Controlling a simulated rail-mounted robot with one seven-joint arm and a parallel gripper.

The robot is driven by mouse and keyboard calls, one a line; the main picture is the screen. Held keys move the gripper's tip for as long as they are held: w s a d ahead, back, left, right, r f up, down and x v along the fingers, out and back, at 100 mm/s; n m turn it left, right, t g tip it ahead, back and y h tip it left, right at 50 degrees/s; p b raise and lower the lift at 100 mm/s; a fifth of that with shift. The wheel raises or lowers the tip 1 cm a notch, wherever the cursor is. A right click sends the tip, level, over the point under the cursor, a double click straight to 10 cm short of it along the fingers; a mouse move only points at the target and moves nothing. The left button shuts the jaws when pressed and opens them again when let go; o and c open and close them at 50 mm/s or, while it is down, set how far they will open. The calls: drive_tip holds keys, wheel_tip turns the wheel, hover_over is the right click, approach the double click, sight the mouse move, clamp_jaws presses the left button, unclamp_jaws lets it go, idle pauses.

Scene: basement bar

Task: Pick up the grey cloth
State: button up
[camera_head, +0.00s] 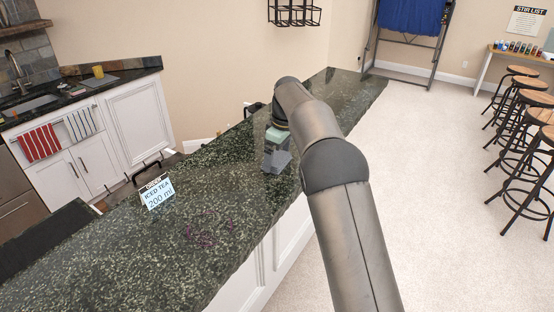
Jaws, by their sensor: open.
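My arm reaches out over the dark green speckled bar counter. My gripper (275,158) points down at the counter's surface near its middle and is open. Grey shapes show at its lower end; I cannot tell whether they are only its fingers or also a cloth. Two other cloth-like things are far off at the sink unit: a grey-and-white striped towel (82,123) hanging on the cabinet front, and a flat grey piece (100,81) on the worktop, too small to identify.
A sign reading "ICED TEA 200 ml" (157,191) stands on the bar counter (120,262), left of my gripper. Small purplish bits (203,236) lie nearer. A red striped towel (39,143) hangs by the sink. Stools (524,130) stand far right, and the floor between is clear.

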drive_tip(key=shift+f, duration=0.2)
drive_tip(key=c, duration=0.7)
drive_tip(key=shift+r, duration=0.1)
drive_tip(key=shift+r, duration=0.6)
drive_tip(key=s+r+b, duration=0.1)
drive_tip(key=r, duration=0.1)
drive_tip(key=s+r, duration=0.2)
drive_tip(key=s+a+r+b, duration=0.1)
drive_tip(key=r, duration=0.2)
drive_tip(key=shift+s+b, duration=0.35)
drive_tip(key=s+a+r+b, duration=0.1)
drive_tip(key=s+r+b, duration=0.2)
drive_tip(key=s, duration=0.6)
drive_tip(key=shift+r, duration=0.8)
drive_tip(key=shift+s+a, duration=0.1)
